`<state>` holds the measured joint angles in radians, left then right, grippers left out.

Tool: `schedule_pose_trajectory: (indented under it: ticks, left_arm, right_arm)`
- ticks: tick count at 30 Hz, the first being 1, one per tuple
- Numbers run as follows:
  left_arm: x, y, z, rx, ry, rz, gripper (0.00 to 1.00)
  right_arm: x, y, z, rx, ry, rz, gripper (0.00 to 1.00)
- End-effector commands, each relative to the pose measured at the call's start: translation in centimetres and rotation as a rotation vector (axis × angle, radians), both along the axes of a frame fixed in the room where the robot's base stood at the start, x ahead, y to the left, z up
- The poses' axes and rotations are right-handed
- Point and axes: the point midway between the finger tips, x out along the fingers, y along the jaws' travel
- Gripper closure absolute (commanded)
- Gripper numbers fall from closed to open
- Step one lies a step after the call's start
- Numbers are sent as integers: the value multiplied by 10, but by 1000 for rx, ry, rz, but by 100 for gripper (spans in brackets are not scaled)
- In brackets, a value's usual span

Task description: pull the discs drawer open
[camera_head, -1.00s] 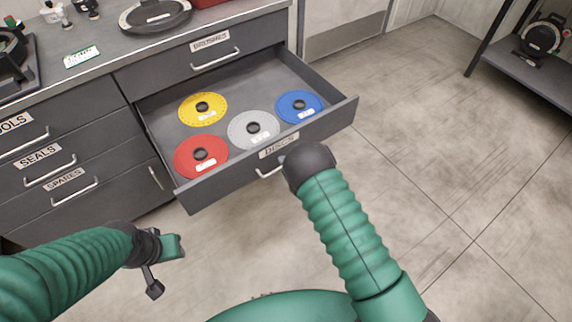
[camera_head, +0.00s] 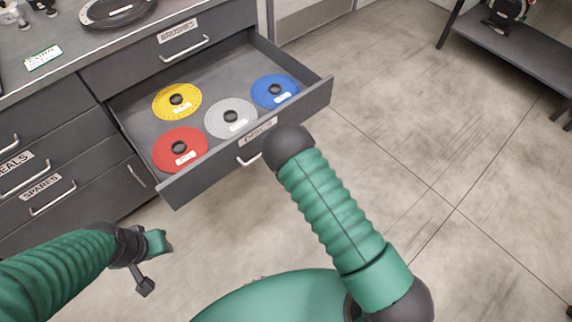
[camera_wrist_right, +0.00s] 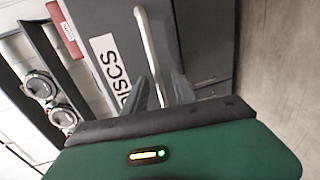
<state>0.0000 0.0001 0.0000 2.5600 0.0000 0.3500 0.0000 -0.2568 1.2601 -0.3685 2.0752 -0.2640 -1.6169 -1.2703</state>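The discs drawer (camera_head: 222,163) stands well out from the grey cabinet. Its front carries a DISCS label (camera_head: 258,131) and a pale bar handle (camera_head: 248,160). Yellow (camera_head: 164,101), red (camera_head: 161,150), grey (camera_head: 214,123) and blue (camera_head: 263,92) discs lie flat inside. In the head view my right arm hides its own gripper at the handle's right end. In the right wrist view the right gripper's (camera_wrist_right: 168,88) dark fingers stand on either side of the handle (camera_wrist_right: 147,40); whether both press on it is unclear. My left gripper (camera_head: 158,243) hangs low, away from the cabinet, its fingers not clear.
The brushes drawer (camera_head: 150,62) above is shut, as are the left drawers, including spares (camera_head: 75,208). A dark round plate (camera_head: 112,12) and a small card (camera_head: 44,57) lie on the counter. A low shelf (camera_head: 520,55) stands at the far right. The floor between is clear.

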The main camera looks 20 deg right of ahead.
Motion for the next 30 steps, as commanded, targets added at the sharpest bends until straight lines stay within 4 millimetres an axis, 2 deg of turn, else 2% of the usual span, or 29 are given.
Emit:
schedule_pose_trajectory:
  ticks: [12,15,21,30]
  left_arm:
    - [0,0,23,0,0,0,64]
    - [0,0,17,0,0,0,64]
    - [0,0,16,0,0,0,64]
    - [0,0,16,0,0,0,64]
  right_arm:
    - [-114,-42,25,-2,10,-3,67]
    - [-121,-48,22,4,14,-15,67]
    - [-133,-49,27,2,6,-5,67]
    - [-134,-48,29,1,2,2,67]
